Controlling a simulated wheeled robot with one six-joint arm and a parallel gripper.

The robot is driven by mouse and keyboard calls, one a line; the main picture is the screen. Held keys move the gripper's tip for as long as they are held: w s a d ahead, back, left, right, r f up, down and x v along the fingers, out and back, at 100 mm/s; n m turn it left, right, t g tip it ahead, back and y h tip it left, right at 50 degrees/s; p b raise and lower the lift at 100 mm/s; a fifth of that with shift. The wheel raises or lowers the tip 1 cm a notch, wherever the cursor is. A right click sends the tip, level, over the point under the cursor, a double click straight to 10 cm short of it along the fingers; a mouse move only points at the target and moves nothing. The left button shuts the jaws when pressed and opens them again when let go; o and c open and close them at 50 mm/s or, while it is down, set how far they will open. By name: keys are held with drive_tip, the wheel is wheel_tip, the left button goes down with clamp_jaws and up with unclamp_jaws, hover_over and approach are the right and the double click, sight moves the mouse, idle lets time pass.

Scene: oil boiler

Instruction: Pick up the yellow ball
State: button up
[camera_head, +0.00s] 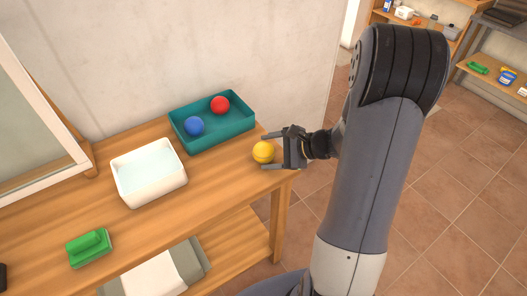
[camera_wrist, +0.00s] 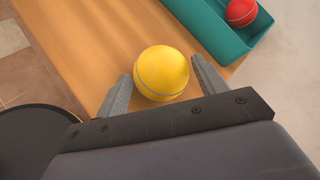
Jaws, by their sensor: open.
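The yellow ball (camera_head: 263,152) sits on the wooden table near its right end, just right of the teal tray. My gripper (camera_head: 268,151) reaches in from the right, low over the table's end, with its jaws open around the ball. In the wrist view the ball (camera_wrist: 162,73) lies between the two fingertips (camera_wrist: 160,75), with its far part beyond them.
The teal tray (camera_head: 213,141) holds a red ball (camera_head: 220,105) and a blue ball (camera_head: 194,126). A white basin (camera_head: 120,177) and a green brush-like item (camera_head: 88,247) stand on the wooden table (camera_head: 160,222). A wall is behind; tiled floor lies right.

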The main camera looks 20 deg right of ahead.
drive_tip(key=shift+c, duration=0.2)
drive_tip(key=c, duration=0.8)
